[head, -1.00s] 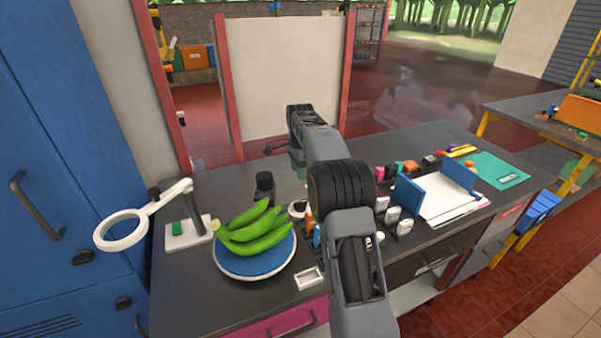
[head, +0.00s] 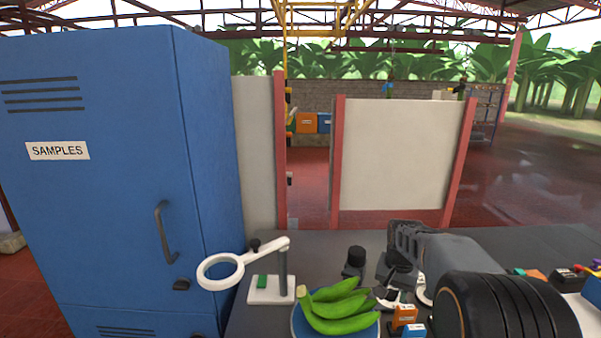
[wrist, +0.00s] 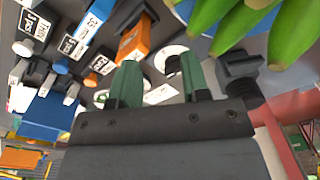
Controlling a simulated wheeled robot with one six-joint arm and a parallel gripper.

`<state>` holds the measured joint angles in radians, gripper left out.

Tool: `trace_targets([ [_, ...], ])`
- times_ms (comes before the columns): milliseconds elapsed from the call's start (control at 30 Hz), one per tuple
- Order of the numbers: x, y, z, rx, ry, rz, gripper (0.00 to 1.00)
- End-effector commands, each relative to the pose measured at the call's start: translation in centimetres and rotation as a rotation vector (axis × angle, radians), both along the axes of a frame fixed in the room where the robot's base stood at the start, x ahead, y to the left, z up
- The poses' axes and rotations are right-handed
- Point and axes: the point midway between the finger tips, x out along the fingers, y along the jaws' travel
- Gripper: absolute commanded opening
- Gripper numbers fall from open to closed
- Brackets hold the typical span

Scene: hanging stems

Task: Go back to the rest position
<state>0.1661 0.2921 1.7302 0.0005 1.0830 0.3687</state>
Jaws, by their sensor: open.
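My gripper (wrist: 160,82) shows in the wrist view with its two green fingers apart and nothing between them. In the head view my arm reaches in from the lower right over the dark worktop (head: 330,247), and its far end hides most of the gripper. Green bananas (head: 340,305) lie on a blue plate (head: 301,325) to the left of my arm. They also show at the top right of the wrist view (wrist: 240,25), apart from the fingers.
A white ring magnifier (head: 220,271) on a stand and a dark bottle (head: 354,262) stand near the plate. Small orange and blue boxes (head: 404,315) sit close to my arm. A tall blue cabinet (head: 110,190) stands left, and a white panel (head: 402,155) stands behind.

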Motion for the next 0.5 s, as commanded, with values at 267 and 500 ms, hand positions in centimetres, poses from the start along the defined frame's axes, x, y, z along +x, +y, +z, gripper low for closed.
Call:
trace_targets([
  [267, -12.7, 4.8, 1.5, -0.046, -0.111, 0.419, 0.43],
  [500, -19.0, 6.7, 1.7, -0.071, -0.197, 0.506, 0.43],
])
